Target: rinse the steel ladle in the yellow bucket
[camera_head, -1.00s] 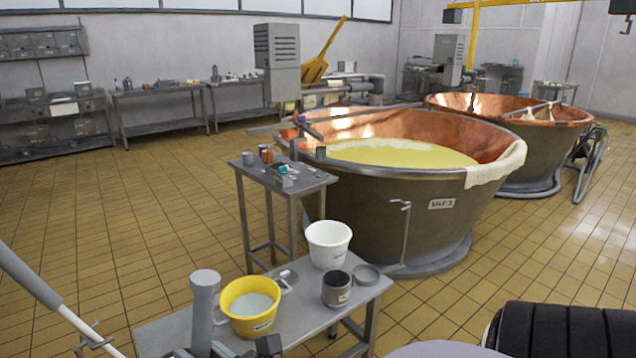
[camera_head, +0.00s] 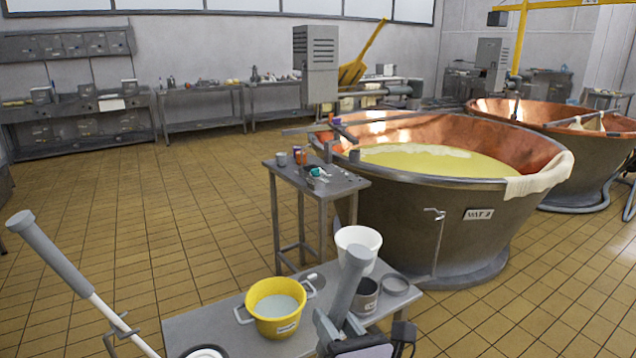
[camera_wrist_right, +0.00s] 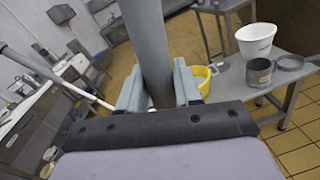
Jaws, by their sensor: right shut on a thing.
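The yellow bucket (camera_head: 275,322) stands on the low steel bench, holding pale cloudy liquid. My right gripper (camera_head: 338,328) is shut on a thick grey handle (camera_head: 347,277), tilted in the head view, to the right of the bucket. In the right wrist view the handle (camera_wrist_right: 152,45) stands between both fingers (camera_wrist_right: 157,92), and part of the bucket (camera_wrist_right: 201,80) shows behind the right finger. The handle's other end is hidden, so no ladle bowl shows on it and I cannot confirm it is the steel ladle. My left gripper is not in view.
The low bench (camera_head: 225,318) also bears a white bucket (camera_head: 358,240), a grey pot (camera_head: 365,298) and a shallow round dish (camera_head: 395,284). A white pole (camera_head: 95,300) slants up at left. A small side table (camera_head: 338,186) and copper vat (camera_head: 420,220) stand behind.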

